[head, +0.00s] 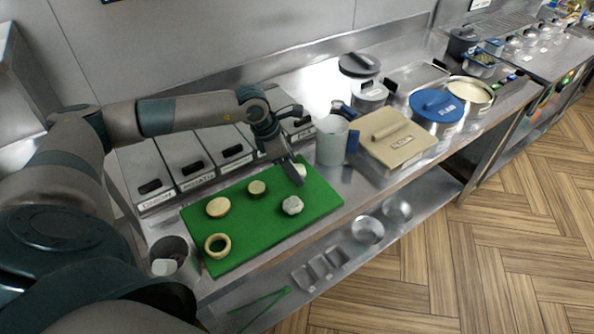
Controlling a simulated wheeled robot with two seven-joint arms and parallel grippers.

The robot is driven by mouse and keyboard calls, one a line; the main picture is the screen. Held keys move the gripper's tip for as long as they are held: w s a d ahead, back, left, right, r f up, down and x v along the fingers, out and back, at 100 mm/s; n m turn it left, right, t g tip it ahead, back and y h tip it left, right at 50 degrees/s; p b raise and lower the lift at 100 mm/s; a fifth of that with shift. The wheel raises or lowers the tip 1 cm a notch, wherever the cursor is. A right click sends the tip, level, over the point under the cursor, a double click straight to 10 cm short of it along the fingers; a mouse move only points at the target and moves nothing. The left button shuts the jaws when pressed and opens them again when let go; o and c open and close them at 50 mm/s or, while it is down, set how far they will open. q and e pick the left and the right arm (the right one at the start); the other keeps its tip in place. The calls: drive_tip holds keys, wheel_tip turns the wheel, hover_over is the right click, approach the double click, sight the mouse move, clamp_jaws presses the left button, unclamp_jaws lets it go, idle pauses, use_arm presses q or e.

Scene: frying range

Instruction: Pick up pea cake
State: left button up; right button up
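A green cutting board (250,225) lies on the steel counter with several small round food pieces on it. They are a tan disc (218,207), a smaller olive-tan disc (257,188), a pale grey lump (292,205) and a tan ring (217,245). I cannot tell for sure which one is the pea cake. My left gripper (296,176) points down over the board's far right part, beside a pale piece (301,170) that its fingers partly hide. Whether its fingers are open or shut, or touch that piece, is unclear. My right gripper is out of view.
Lidded bins (191,167) line the board's back edge. A white-grey cylinder (332,140), a beige lidded container (392,140) and a blue-lidded pot (437,106) stand to the right. A metal cup (172,258) stands by the board's left corner. A lower shelf holds bowls (367,231).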

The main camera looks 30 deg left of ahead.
use_arm(q)
drive_tip(key=shift+c, duration=0.6)
drive_tip(key=c, duration=0.8)
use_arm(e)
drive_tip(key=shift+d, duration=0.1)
